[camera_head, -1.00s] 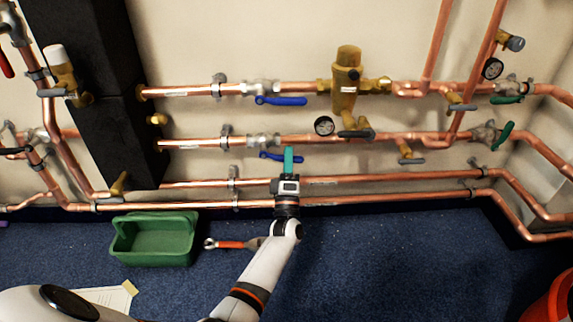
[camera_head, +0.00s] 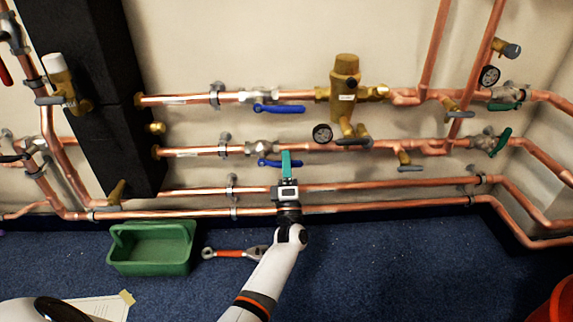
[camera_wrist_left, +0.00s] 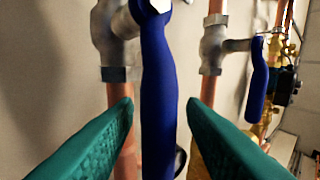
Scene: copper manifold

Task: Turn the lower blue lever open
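The lower blue lever (camera_head: 268,162) sits on a grey valve on the second copper pipe. Its right end is partly hidden behind my left gripper (camera_head: 286,160). In the left wrist view the lower blue lever (camera_wrist_left: 158,80) stands large and upright in the gap between the two teal fingers of my left gripper (camera_wrist_left: 159,104). The fingers are apart, with space showing on both sides of the lever. Contact is not visible. The upper blue lever (camera_head: 279,108) lies along the pipe above, and it also shows in the left wrist view (camera_wrist_left: 257,80). My right gripper is not in view.
A brass mixing valve (camera_head: 345,85) and a black gauge (camera_head: 322,134) are to the right. Two lower copper pipes pass behind my left wrist. A green crate (camera_head: 152,268) and an orange-handled wrench (camera_head: 230,253) lie on the blue carpet. The floor at right is mostly clear.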

